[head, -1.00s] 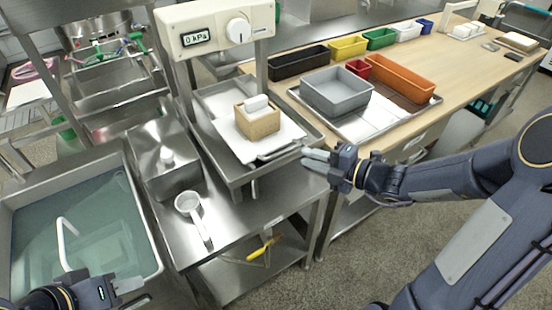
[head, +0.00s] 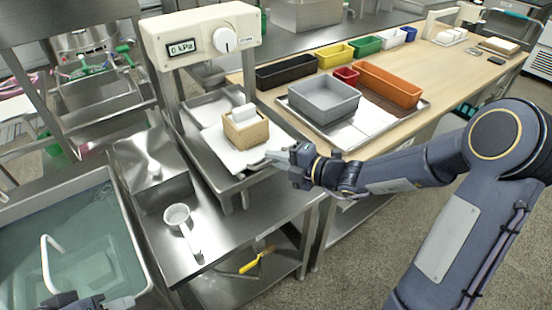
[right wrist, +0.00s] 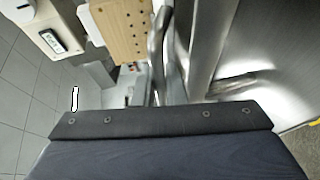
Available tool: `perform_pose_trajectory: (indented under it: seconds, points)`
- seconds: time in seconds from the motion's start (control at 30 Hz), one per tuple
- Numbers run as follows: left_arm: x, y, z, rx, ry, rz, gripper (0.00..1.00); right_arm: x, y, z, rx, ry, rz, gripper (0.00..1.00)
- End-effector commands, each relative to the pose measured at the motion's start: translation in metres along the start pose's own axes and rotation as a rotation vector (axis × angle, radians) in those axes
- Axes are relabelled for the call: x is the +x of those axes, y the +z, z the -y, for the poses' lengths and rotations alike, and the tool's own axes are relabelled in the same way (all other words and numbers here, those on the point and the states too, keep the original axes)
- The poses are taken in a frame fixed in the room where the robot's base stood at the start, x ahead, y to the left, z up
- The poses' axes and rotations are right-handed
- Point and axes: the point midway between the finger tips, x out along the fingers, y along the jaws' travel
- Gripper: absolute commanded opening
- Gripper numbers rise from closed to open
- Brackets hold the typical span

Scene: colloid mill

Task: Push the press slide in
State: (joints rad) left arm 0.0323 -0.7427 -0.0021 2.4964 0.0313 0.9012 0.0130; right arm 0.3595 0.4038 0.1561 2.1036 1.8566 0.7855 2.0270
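The press slide (head: 218,158), a pale flat plate, sticks out at the front of the press tray, below the press head (head: 205,40) with its dial and 0 kPa display. A wooden box (head: 245,132) with a white block on top sits on the slide. My right gripper (head: 268,157) is at the slide's front right edge, its fingertips close to the metal bar there. Contact is unclear. In the right wrist view the perforated wooden box (right wrist: 122,30) is near the fingers, whose gap is not clear. My left gripper (head: 105,303) is cut off at the lower left.
A steel box (head: 152,165) and a white ladle (head: 178,216) are on the steel table left of the tray. A water-filled sink (head: 70,240) is at the left. A grey bin (head: 325,100) and several coloured bins stand on the wooden bench behind.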

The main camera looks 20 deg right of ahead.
Motion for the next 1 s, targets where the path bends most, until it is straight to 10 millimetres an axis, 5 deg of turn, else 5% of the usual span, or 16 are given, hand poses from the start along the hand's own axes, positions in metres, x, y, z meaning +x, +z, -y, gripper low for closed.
perform_pose_trajectory:
  seconds: [0.3,0.6,0.87,0.9,1.0]
  points:
    - [-0.001,0.000,0.000,0.000,0.000,0.000,0.36,0.001,0.000,0.000,0.000,-0.001,0.000,0.00]
    - [-0.011,-0.006,-0.005,0.000,0.000,0.000,0.36,0.035,0.015,-0.009,0.000,0.000,0.000,0.00]
    - [-0.010,-0.005,-0.005,0.000,0.000,0.000,0.36,0.036,0.016,-0.008,0.000,0.000,0.001,0.00]
    - [-0.010,-0.005,-0.005,0.000,0.000,0.000,0.36,0.036,0.016,-0.008,-0.001,0.000,0.001,0.12]
    - [-0.010,-0.005,-0.005,0.000,0.000,0.000,0.36,0.036,0.016,-0.008,0.000,0.000,0.001,0.19]
